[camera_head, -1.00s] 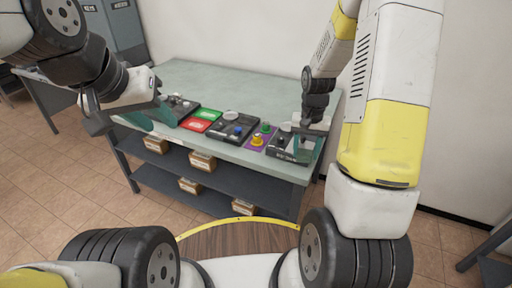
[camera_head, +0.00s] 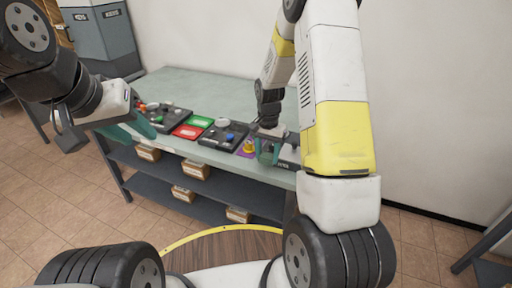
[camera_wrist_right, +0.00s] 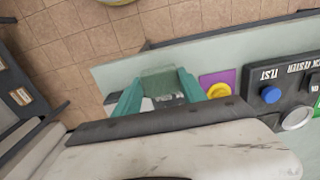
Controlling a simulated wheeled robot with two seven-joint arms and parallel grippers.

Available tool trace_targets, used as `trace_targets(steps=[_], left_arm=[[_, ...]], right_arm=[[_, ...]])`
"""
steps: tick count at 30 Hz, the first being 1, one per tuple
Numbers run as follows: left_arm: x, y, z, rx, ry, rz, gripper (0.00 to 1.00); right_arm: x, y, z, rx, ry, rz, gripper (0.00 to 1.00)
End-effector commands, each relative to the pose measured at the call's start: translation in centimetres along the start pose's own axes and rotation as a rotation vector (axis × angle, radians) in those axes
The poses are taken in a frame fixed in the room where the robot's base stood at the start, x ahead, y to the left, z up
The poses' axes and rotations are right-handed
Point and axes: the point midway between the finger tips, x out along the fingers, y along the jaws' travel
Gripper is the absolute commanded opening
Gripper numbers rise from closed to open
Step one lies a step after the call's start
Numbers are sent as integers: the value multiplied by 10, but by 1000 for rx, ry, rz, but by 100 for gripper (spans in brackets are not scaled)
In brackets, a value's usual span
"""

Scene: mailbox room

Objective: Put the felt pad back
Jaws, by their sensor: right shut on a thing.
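My right gripper (camera_head: 268,150) is over the front right of the table, just right of the purple pad (camera_head: 240,151) with its yellow knob. In the right wrist view its two teal fingers (camera_wrist_right: 158,92) stand apart, with a grey-green flat piece (camera_wrist_right: 158,76) between their tips. This looks like the felt pad, but the fingers and arm partly hide it. The purple pad (camera_wrist_right: 218,82) lies beside the fingers there. My left gripper (camera_head: 142,130) is at the table's front left edge, beside a dark control unit. Its finger gap is not clear.
On the table (camera_head: 195,85) stand a red block (camera_head: 187,131), a green block (camera_head: 201,121) and a dark tester with a blue button (camera_head: 228,136). A dark unit (camera_head: 290,156) lies right of my right gripper. The table's back is clear. Boxes sit on the shelf below.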

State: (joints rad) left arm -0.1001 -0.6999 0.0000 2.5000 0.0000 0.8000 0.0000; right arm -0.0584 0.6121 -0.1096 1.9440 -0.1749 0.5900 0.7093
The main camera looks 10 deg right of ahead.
Motion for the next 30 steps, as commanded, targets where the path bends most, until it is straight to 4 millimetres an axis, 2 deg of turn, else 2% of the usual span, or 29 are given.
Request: trace_targets(steps=[4,9,11,22,23,24,26,30], left_arm=[[0,0,0,0,0,0,36],[0,0,0,0,0,0,36],[0,0,0,0,0,0,36],[0,0,0,0,0,0,36],[0,0,0,0,0,0,36],[0,0,0,0,0,0,36],[0,0,0,0,0,0,36],[0,0,0,0,0,0,36]], right_arm=[[2,-15,-1,-3,-1,0,11],[31,-12,-1,-1,-4,3,11],[36,-13,-1,-1,-2,2,11],[40,-13,-1,-1,-1,1,11],[39,-13,-1,-1,0,0,54],[39,-13,-1,-1,0,0,62],[39,-13,-1,-1,-1,0,70],[39,-13,-1,-1,-1,0,70]])
